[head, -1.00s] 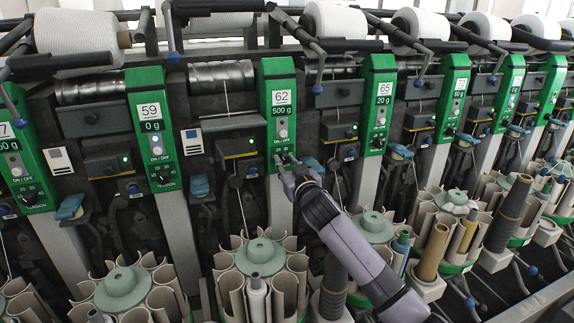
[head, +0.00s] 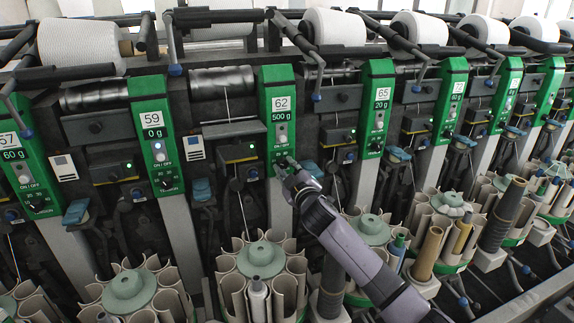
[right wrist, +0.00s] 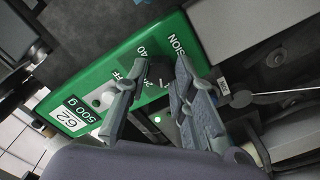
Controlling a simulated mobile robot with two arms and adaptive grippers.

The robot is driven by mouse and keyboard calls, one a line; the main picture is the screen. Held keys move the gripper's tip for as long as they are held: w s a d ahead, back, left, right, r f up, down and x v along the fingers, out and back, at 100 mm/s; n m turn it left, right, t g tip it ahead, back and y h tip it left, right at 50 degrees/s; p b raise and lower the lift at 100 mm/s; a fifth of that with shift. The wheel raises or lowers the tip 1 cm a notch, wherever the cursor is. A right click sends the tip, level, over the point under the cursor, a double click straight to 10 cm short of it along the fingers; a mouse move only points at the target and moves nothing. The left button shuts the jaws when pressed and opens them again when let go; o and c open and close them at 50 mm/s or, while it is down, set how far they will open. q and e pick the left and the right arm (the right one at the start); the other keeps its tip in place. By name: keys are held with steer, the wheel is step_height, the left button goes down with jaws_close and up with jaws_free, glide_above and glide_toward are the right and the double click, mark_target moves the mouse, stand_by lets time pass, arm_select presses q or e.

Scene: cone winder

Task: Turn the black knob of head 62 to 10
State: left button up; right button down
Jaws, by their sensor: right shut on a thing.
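Head 62's green panel (head: 279,92) stands in the middle of the head view, marked 62 and 500 g. The same panel (right wrist: 88,98) runs diagonally across the right wrist view. Its black knob (right wrist: 159,70) sits low on the panel, by the scale marks and the word TENSION, which is partly covered. My right gripper (head: 284,164) is at this knob. In the right wrist view its fingers (right wrist: 157,75) are on either side of the knob, shut on it. The knob's pointer and setting are not readable. My left gripper is not in view.
Neighbouring green panels 59 (head: 156,130) and 65 (head: 377,108) carry similar knobs. A white button (head: 282,139) sits above head 62's knob. Below stand bobbin magazines (head: 262,258) with upright tubes. Yarn cones (head: 335,27) line the top.

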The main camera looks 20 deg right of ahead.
steer(key=shift+f+n+p, duration=0.1)
steer(key=shift+n+p, duration=0.25)
steer(key=shift+n, duration=0.75)
steer(key=c, duration=1.4)
jaws_free()
steer(key=shift+f, duration=0.1)
steer(key=shift+o, duration=0.3)
steer(key=shift+s+f, duration=0.1)
steer(key=shift+f, duration=0.1)
steer(key=s+r, duration=0.1)
steer(key=s, duration=1)
steer(key=shift+s+d, duration=0.3)
steer(key=shift+s, duration=0.1)
